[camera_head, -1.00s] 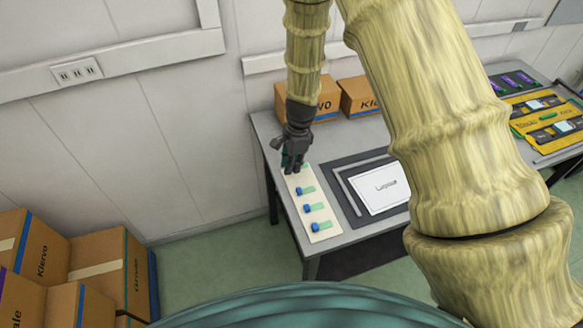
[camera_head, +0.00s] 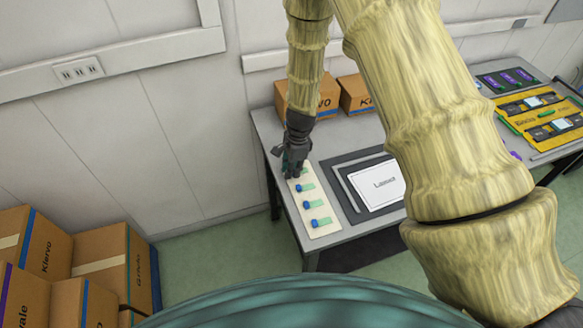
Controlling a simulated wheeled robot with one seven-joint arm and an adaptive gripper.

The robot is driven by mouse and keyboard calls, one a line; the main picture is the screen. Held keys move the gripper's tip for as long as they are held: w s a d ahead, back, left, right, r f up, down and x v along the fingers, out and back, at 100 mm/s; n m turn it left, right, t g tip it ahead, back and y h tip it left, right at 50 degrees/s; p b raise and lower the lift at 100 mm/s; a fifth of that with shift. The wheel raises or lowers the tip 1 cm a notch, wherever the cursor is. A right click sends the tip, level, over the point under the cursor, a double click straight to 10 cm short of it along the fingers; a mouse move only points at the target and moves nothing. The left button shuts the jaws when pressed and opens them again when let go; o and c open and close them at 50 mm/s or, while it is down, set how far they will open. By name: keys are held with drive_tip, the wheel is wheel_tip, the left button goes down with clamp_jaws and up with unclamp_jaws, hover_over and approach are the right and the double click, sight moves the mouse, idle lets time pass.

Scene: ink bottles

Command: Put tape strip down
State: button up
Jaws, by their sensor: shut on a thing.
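A cream board (camera_head: 319,232) lies at the left end of the grey table. Three green strips with blue ends lie across it in a column: a near one (camera_head: 325,221), a middle one (camera_head: 318,203) and a far one (camera_head: 309,186). My gripper (camera_head: 292,171) points down at the board's far end, its fingers shut. A bit of green (camera_head: 306,172) shows right beside the fingertips, seemingly the tape strip held there. The fingers hide most of it, and I cannot tell whether it touches the board.
A dark mat with a white labelled panel (camera_head: 377,184) and a grey bar lies right of the board. Cardboard boxes (camera_head: 325,97) stand behind. Yellow trays (camera_head: 540,118) are at the far right. More boxes (camera_head: 35,235) are stacked at lower left, off the table.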

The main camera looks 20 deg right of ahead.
drive_tip(key=shift+s+f, duration=0.2)
drive_tip(key=shift+f, duration=0.1)
drive_tip(key=o, duration=0.6)
drive_tip(key=shift+s+f, duration=0.1)
drive_tip(key=shift+o, duration=0.3)
drive_tip(key=shift+f, duration=0.1)
drive_tip(key=shift+w+r, duration=0.2)
drive_tip(key=shift+r, duration=0.6)
drive_tip(key=shift+w+d+r, duration=0.1)
drive_tip(key=shift+r, duration=0.2)
wheel_tip(320, 180, up, 11)
drive_tip(key=d+b, duration=0.1)
drive_tip(key=b, duration=0.3)
drive_tip(key=shift+d, duration=0.2)
drive_tip(key=shift+r, duration=0.15)
